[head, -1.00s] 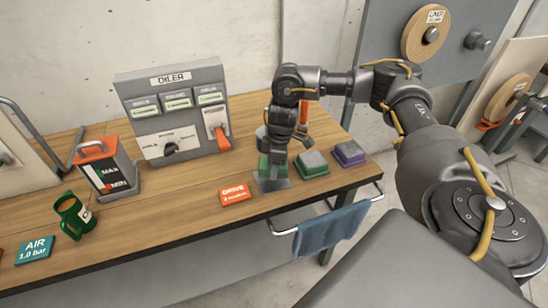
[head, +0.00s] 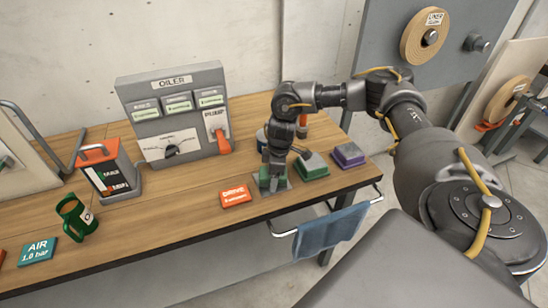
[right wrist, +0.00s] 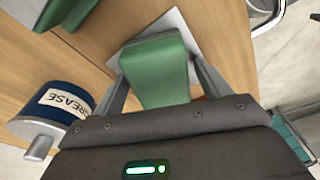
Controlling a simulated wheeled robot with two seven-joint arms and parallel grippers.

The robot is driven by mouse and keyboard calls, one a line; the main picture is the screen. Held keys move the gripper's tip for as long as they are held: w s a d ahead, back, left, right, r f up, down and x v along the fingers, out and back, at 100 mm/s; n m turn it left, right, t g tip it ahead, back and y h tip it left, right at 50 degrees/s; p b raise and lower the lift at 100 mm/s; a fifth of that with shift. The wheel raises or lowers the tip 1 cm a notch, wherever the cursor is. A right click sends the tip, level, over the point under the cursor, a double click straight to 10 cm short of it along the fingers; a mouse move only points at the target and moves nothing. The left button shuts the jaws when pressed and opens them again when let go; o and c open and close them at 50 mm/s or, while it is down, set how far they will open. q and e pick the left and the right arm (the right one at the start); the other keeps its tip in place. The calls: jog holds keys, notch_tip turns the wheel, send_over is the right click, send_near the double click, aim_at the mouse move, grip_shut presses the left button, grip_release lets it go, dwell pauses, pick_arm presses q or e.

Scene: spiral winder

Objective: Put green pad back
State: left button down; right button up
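The green pad (head: 264,181) is at a flat light-grey plate (head: 284,186) near the table's front edge. In the right wrist view the green pad (right wrist: 158,72) lies between my right gripper's (right wrist: 160,75) fingers, whose tips appear to touch its two sides. The grey plate (right wrist: 176,24) shows beneath and beyond it. In the head view my right gripper (head: 273,172) comes down from above and partly hides the pad. Whether the pad rests fully on the plate cannot be told. My left gripper is not in view.
A second green pad (head: 312,165) and a purple pad (head: 349,155) stand to the right. A blue grease can (right wrist: 65,112) is close beside my right gripper. An orange DRIVE card (head: 235,196) lies left of the plate. The oiler box (head: 176,115) stands behind; a blue towel (head: 331,228) hangs in front.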

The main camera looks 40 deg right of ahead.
notch_tip(320, 180, up, 12)
jog(key=s+d, duration=0.1)
dwell(0.5)
jog(key=shift+r, duration=0.1)
dwell(0.4)
